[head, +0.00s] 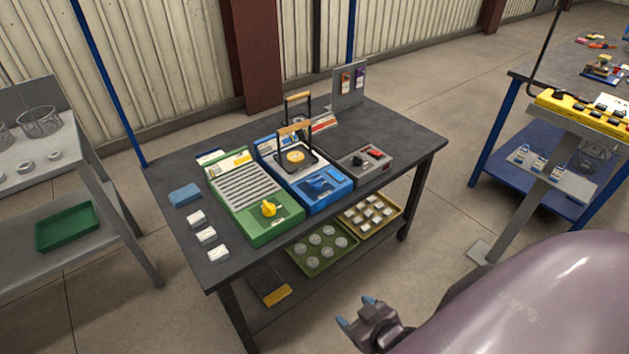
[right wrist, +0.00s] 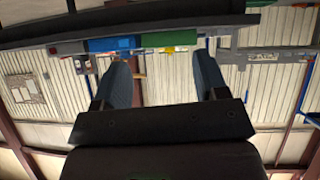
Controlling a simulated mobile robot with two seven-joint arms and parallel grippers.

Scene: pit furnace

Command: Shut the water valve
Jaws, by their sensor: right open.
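A blue unit (head: 322,204) stands on the dark workbench, with a blue handle (head: 318,183) on its front top that looks like a valve handle. A green unit (head: 262,235) with a slatted top and a yellow knob (head: 268,208) stands left of it. No readable label tells which one is the water valve. Both units also show small in the right wrist view, the blue one (right wrist: 110,44) beside the green one (right wrist: 167,39). My right gripper (head: 355,311) is open and empty in front of the bench, well apart from both units. My left gripper is out of view.
A grey box (head: 362,168) with red and black controls stands right of the blue unit. Wood-topped handles (head: 297,97) rise above the blue unit. White blocks (head: 205,236) lie at the bench's left front (head: 190,255). Floor in front is clear.

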